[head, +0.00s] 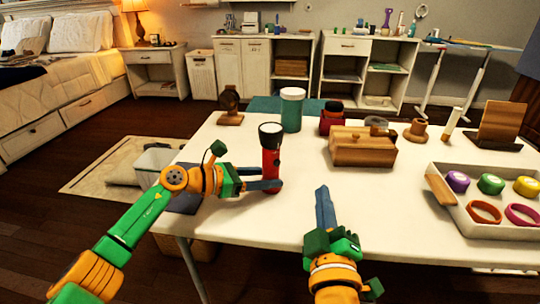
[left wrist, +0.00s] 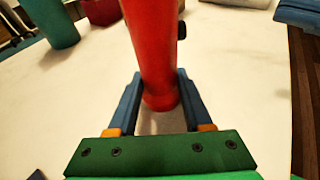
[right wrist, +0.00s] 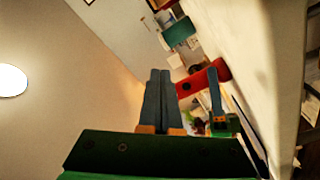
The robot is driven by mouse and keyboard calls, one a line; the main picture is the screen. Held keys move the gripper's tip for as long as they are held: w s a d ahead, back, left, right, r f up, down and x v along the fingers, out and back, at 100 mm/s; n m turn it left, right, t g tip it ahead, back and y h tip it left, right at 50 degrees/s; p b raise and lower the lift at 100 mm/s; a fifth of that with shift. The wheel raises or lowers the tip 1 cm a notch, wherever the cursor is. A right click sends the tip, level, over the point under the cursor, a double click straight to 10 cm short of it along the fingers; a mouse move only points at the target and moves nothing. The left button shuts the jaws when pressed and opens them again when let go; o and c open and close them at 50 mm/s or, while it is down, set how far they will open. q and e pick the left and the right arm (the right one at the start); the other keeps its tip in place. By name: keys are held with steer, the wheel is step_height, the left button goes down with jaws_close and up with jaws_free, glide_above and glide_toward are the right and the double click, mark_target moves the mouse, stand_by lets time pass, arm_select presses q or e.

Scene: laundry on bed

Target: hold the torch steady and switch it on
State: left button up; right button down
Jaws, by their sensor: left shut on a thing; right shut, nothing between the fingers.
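A red torch (head: 270,160) with a black head stands upright on the white table. My left gripper (head: 275,185) is shut on the torch's lower body, with one blue finger on each side of it. The left wrist view shows the red torch (left wrist: 155,50) between these fingers, with a small dark knob on its right side. My right gripper (head: 322,205) is shut and empty, to the right of the torch and apart from it. In the right wrist view the torch (right wrist: 205,76) lies beyond the shut fingers, with a dark spot on its side.
A teal-green jar (head: 291,112) stands behind the torch. A wooden box (head: 362,148) and a red container (head: 331,118) stand to the right. A tray (head: 450,205) with coloured lids and rings is at the far right.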

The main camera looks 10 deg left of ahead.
steer(key=shift+y, duration=0.3)
steer(key=w+a, duration=0.6)
steer(key=a, duration=0.1)
steer(key=shift+w, duration=0.1)
stand_by(1.6)
steer(key=shift+w+a+r, duration=0.1)
steer(key=shift+w+a, duration=0.15)
steer(key=shift+w, duration=0.05)
steer(key=shift+w+a, duration=0.25)
stand_by(0.5)
steer(key=shift+s+d, duration=0.25)
steer(key=shift+s, duration=0.45)
steer(key=s+d, duration=0.4)
steer(key=shift+s+d, duration=0.2)
steer(key=shift+r, duration=0.1)
